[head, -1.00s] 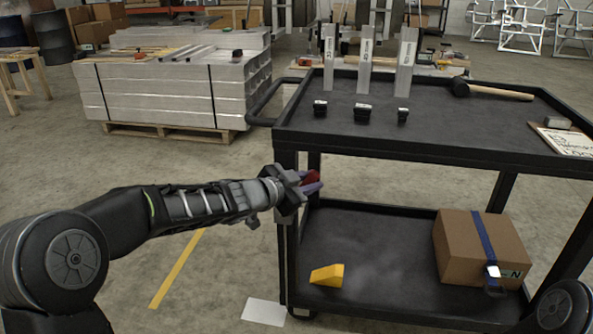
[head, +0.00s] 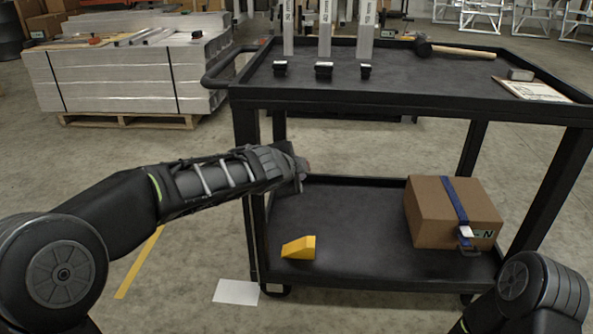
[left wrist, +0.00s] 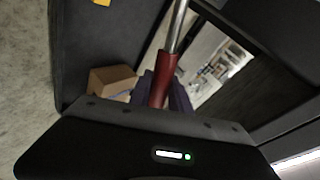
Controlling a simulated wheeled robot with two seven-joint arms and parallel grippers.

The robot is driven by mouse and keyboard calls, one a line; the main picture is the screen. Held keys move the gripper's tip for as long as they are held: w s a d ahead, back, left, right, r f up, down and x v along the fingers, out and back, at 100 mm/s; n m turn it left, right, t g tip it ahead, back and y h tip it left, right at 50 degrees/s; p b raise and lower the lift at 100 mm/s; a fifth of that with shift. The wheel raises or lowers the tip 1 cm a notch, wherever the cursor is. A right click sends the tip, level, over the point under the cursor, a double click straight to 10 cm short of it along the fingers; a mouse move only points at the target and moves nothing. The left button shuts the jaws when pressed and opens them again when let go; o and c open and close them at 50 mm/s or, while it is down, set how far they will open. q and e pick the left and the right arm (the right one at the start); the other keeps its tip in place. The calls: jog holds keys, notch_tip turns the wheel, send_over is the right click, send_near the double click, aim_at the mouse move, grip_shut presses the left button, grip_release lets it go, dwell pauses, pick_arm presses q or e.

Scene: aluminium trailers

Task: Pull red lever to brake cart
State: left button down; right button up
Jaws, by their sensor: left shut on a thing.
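The black cart (head: 390,105) stands in front of me, with an upper tray and a lower shelf. The red lever (left wrist: 164,72) shows in the left wrist view as a red grip on a bare metal rod, between the dark purple fingers. My left gripper (head: 303,168) is shut on this red grip, beside the cart's left post and above the lower shelf. In the head view the gripper hides nearly all of the lever. The lever's base cannot be seen. Only part of my right arm shows at the lower right; its gripper is out of view.
A yellow wedge (head: 299,248) and a strapped cardboard box (head: 425,215) sit on the lower shelf. The upper tray holds upright metal profiles (head: 325,30), a mallet (head: 455,50) and a clipboard (head: 532,90). A pallet of metal bars (head: 120,75) stands back left.

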pick_arm(q)
jog(key=shift+f, duration=0.2)
jog(key=c, duration=1.5)
grip_release()
jog(key=shift+s+r, duration=0.35)
jog(key=p+v, duration=0.1)
jog(key=v, duration=0.5)
jog(key=shift+s, duration=0.4)
jog(key=shift+a+r, duration=0.1)
jog(key=shift+r, duration=0.05)
